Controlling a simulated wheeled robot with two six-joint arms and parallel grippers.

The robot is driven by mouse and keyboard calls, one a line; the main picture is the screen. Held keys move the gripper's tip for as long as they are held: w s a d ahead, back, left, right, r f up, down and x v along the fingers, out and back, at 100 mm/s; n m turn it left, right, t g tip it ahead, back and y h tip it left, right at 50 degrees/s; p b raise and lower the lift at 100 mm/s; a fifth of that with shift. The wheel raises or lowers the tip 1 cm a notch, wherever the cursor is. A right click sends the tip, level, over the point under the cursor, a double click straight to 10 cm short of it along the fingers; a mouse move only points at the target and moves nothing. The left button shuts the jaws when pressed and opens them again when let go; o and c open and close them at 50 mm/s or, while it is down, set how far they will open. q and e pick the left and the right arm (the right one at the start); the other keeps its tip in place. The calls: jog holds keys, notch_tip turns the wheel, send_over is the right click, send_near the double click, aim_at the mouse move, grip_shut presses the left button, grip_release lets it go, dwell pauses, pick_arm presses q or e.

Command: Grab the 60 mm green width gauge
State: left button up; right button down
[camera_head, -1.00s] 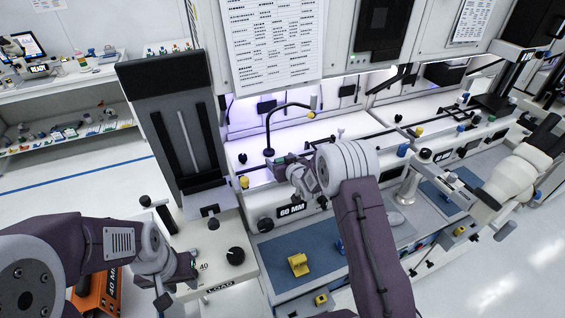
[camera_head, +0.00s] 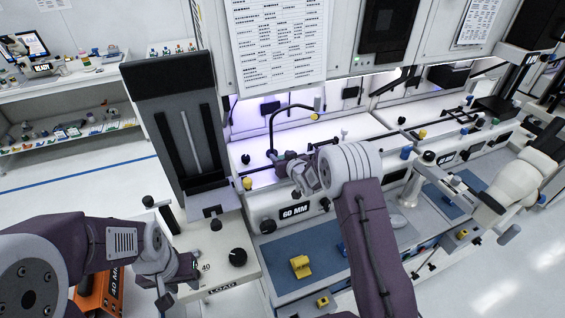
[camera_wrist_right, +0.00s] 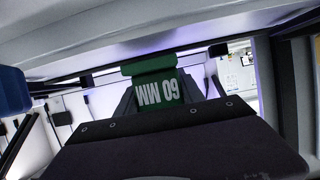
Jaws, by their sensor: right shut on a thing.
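The green width gauge (camera_wrist_right: 160,90) shows in the right wrist view, with "60 MM" in white letters upside down to that camera. It sits between the dark jaws of my right gripper (camera_wrist_right: 158,98), which is shut on it. In the head view my right gripper (camera_head: 279,159) is over the bench with the "60 MM" label (camera_head: 294,211); the gauge cannot be made out there. My left gripper (camera_head: 165,298) hangs low beside the white "LOAD" unit (camera_head: 221,275); its fingertips are too small to read.
A yellow block (camera_head: 301,266) lies on the blue mat (camera_head: 325,242) below my right arm. A black bent lamp arm (camera_head: 271,130) stands close behind my right gripper. A tall dark panel (camera_head: 165,90) rises to its left. An orange "40 MM" box (camera_head: 102,292) is at lower left.

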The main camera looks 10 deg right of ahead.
notch_tip(320, 180, up, 16)
jog(key=p, duration=0.1)
jog(key=shift+r, duration=0.15)
